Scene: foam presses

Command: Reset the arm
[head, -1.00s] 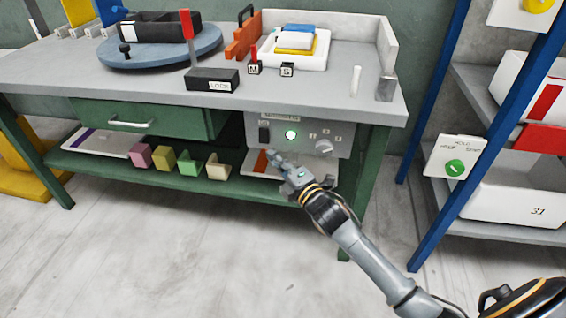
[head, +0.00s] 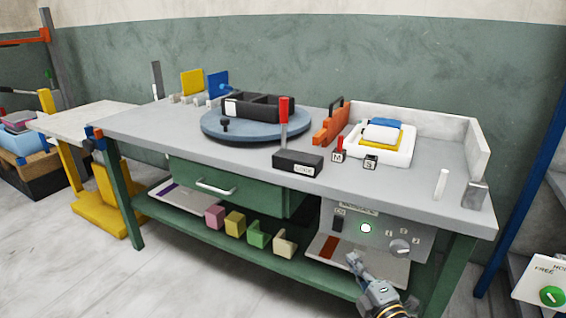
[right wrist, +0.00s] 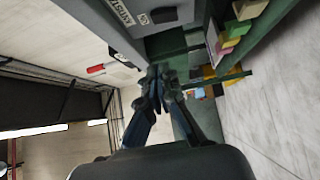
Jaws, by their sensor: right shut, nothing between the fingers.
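My right gripper (head: 355,262) is at the lower right of the head view, in front of the workbench's control panel (head: 372,236). The gripper appears apart from the panel, though the exact gap is hard to tell. My left gripper is not in view.
The grey workbench (head: 140,124) bears a blue turntable (head: 215,130), a black LOCK block (head: 298,163) and a white tray (head: 408,146). Coloured blocks stand on its green lower shelf (head: 160,210). A blue-framed rack (head: 545,170) is at the right. Floor in front is clear.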

